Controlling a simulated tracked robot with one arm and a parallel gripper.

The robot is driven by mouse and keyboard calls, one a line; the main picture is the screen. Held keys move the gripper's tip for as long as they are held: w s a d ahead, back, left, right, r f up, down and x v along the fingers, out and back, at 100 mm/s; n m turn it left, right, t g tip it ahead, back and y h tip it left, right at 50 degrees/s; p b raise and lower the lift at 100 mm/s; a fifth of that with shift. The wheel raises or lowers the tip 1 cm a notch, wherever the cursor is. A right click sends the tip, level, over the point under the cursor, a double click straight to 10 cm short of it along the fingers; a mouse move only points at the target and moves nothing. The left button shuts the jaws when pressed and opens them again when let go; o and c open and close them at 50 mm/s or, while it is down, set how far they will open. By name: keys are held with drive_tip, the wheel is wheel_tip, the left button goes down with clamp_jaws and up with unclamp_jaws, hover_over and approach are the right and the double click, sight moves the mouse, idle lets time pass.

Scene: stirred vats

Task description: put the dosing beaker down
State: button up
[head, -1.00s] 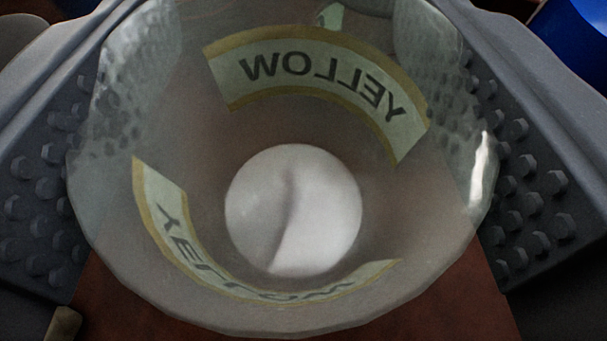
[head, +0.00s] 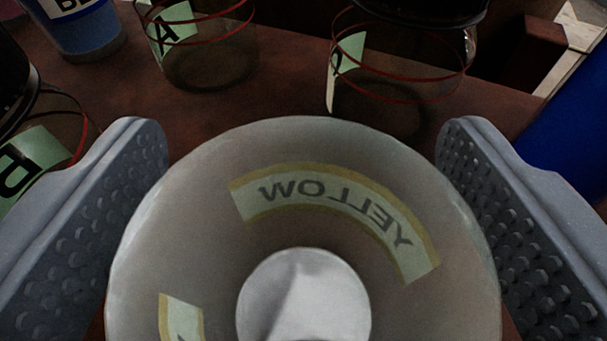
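The dosing beaker (head: 350,150) is clear, with a pale label reading YELLOW mirrored through the glass and a white disc at its bottom. It fills the lower middle of the head view, seen from above, its near side cut off. My gripper (head: 305,150) has its two grey studded fingers apart, one on each side of the beaker. The fingers look clear of the glass at their tips. The beaker looks upright over the brown surface; its base contact is hidden.
Glass vats with red rings stand behind: one at the back left (head: 215,62), one at the back right (head: 395,85), one at the left edge (head: 62,125). A blue labelled cup (head: 90,38) is far left. A blue object (head: 570,130) is at right. Brown surface (head: 280,75) shows between.

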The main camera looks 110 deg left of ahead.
drive_tip(key=shift+r, duration=0.2)
drive_tip(key=p+v, duration=0.1)
drive_tip(key=v, duration=1.1)
